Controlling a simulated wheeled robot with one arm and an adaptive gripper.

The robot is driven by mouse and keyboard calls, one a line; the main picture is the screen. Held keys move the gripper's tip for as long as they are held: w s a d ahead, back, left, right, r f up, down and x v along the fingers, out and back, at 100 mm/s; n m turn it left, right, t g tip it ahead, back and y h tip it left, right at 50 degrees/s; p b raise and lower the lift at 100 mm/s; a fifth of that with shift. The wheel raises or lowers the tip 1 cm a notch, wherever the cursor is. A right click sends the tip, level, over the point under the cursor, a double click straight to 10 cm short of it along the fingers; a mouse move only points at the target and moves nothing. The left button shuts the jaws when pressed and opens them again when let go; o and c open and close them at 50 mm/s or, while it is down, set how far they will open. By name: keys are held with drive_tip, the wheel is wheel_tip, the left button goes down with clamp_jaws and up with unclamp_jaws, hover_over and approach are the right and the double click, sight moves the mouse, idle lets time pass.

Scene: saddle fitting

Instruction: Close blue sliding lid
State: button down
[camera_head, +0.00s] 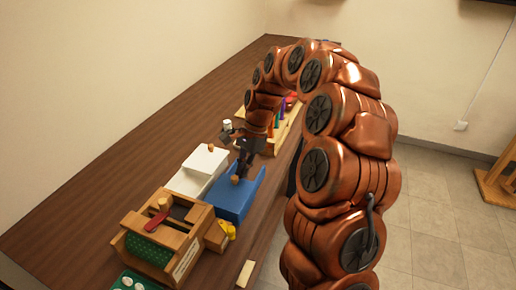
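A blue box (240,203) stands on the wooden table next to a white box. Its top is blue, with a small round wooden knob (235,180); I cannot tell how far its lid is slid. My gripper (241,174) is dark and points down over the blue box, with its fingertips close to the knob. At this size I cannot tell whether the fingers touch the knob or whether they are open or shut. My arm and gripper hide part of the area behind the blue box.
A white box (207,160) stands close on the left. A wooden box (172,262) with a red-handled item stands in front, with yellow pieces (228,229) beside it. A wooden rack (285,133) with coloured pegs stands behind. The table (95,185) is clear at left.

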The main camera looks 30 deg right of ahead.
drive_tip(key=shift+s+a+f, duration=0.15)
drive_tip(key=shift+a, duration=0.05)
drive_tip(key=w+d+r+b, duration=0.2)
drive_tip(key=d+r, duration=0.5)
drive_tip(key=r, duration=0.2)
drive_tip(key=shift+d+r+b, duration=0.35)
drive_tip(key=shift+r, duration=0.05)
